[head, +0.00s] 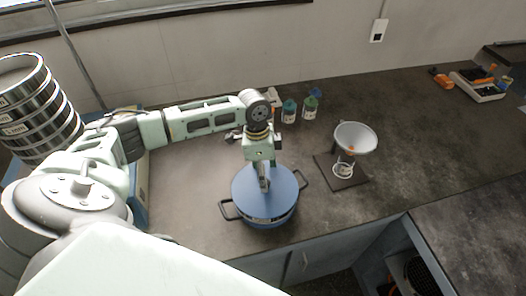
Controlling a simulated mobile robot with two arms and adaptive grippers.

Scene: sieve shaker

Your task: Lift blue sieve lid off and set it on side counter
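The blue sieve lid (243,193) is a round blue disc with a dark handle at its left and right and a pale label on its front side. It is at the counter's front edge, in the middle of the head view. My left gripper (264,184) points straight down over the middle of the lid, with its fingers at the lid's top. The fingers and arm cover the lid's centre, so I cannot see what lies between them, or whether the lid touches the counter. My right gripper is not in view.
A stack of metal sieves (40,122) stands at the left. A white funnel on a dark stand (355,138) is to the right of the lid. Small bottles (290,111) stand behind. A tray with orange items (478,88) is at the far right. The dark counter (430,150) between is clear.

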